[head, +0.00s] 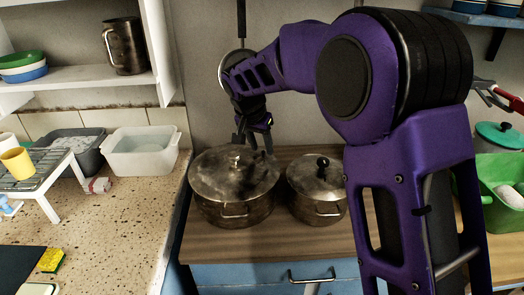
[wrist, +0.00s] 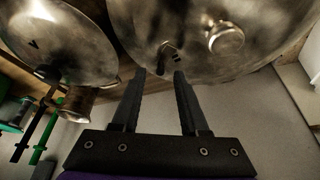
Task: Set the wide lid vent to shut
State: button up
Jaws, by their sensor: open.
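The wide lid (head: 210,178) is dull metal and covers the larger pot (head: 205,211) on the left of the wooden counter. In the wrist view the wide lid (wrist: 270,55) fills the upper right, with its metal knob (wrist: 225,38). A small vent piece (wrist: 167,48) with dark marks beside it sits near the lid's edge; its setting is too small to tell. My gripper (head: 254,142) is over the back of the wide lid. In the wrist view my gripper (wrist: 161,74) is open and empty, its fingertips pointing at the vent and seemingly just short of it.
A smaller lidded pot (head: 318,190) with a black knob stands close on the right; its lid (wrist: 75,35) shows in the wrist view. A wall lies close behind the pots. A white tub (head: 141,153) and wire rack (head: 38,168) stand on the left counter.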

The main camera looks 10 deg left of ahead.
jog(key=shift+x, duration=0.9)
grip_shut()
